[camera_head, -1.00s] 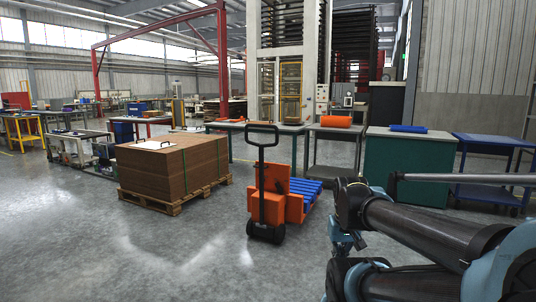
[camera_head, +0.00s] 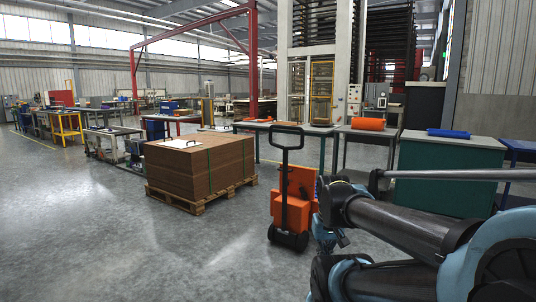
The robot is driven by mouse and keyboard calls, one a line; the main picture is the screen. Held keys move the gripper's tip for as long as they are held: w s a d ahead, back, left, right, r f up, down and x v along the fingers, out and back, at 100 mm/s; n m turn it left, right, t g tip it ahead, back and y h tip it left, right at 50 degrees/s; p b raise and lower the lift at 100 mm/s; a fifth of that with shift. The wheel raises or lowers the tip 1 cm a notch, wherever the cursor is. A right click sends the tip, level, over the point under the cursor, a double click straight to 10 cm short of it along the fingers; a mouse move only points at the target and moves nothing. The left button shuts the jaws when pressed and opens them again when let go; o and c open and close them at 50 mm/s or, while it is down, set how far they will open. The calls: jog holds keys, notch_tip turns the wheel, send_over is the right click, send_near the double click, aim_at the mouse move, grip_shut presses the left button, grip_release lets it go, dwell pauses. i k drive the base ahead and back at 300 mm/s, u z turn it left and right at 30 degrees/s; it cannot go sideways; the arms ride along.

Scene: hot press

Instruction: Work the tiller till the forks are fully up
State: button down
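An orange pallet jack (camera_head: 297,187) stands on the floor at the centre right. Its black tiller (camera_head: 285,175) stands upright with a loop handle (camera_head: 287,133) on top. The forks are mostly hidden behind the jack body and my arm; a little blue shows beside the body. My arm fills the lower right, in front of the jack's right side. My gripper's fingertips cannot be made out; only teal and dark parts show at the arm's near end, to the right of the jack. The handle is clear of my arm.
A wooden pallet (camera_head: 203,203) with a stack of brown boards (camera_head: 199,167) stands left of the jack. Behind are a teal cabinet (camera_head: 450,178) and a bench with an orange roll (camera_head: 367,124). Open grey floor lies at the front left.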

aim_at(283, 230)
jog(key=i, duration=1.45)
jog(key=z, duration=0.5)
